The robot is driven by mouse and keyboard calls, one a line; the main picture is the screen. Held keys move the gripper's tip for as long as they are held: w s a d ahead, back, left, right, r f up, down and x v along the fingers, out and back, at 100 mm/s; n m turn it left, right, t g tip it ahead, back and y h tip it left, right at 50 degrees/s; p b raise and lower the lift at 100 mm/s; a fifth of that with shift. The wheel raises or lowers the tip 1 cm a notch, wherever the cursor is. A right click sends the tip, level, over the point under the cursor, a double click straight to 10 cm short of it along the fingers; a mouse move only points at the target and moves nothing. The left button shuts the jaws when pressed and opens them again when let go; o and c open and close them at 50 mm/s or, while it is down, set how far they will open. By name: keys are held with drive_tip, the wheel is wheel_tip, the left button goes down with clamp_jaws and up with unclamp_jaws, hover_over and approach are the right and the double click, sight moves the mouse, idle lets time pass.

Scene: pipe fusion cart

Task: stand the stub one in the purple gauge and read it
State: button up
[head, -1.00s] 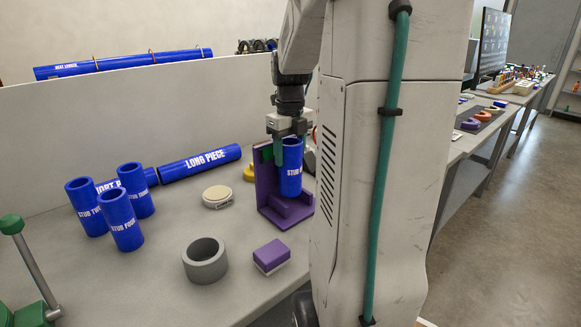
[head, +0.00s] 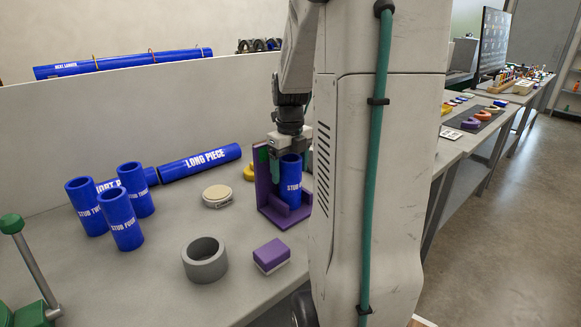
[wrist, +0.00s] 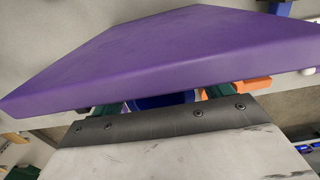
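The purple gauge (head: 265,188) stands on the bench, with a tall upright wall and a low stepped base. A blue stub (head: 291,182), its label only partly readable, stands upright inside it against the wall side. The base hides the stub's lower end, so I cannot tell if it touches the floor. My gripper (head: 291,160) is above the gauge, pointing down, with its fingers closed on either side of the stub's top. In the wrist view the gauge wall (wrist: 165,50) fills the upper part, and a sliver of the blue stub (wrist: 160,101) shows between green fingertips.
Stubs two (head: 87,208), three (head: 137,190) and four (head: 121,220) stand at the left. The long piece (head: 200,163) lies behind.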

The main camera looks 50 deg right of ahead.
drive_tip(key=shift+r, duration=0.1)
wheel_tip(320, 180, up, 12)
drive_tip(key=shift+f, duration=0.1)
drive_tip(key=s+a+n, duration=0.3)
drive_tip(key=a+n, duration=1.5)
drive_tip(key=s+a+f+n, duration=0.2)
drive_tip(key=s+a+n, duration=0.2)
drive_tip(key=n, duration=0.6)
drive_tip(key=s+a+f+n+t, duration=0.1)
drive_tip(key=s+a+f+n, duration=0.2)
drive_tip(key=s+a+n, duration=0.2)
drive_tip(key=shift+s+a+f+n, duration=0.3)
drive_tip(key=shift+a+n, duration=1.3)
drive_tip(key=shift+n, duration=1.2)
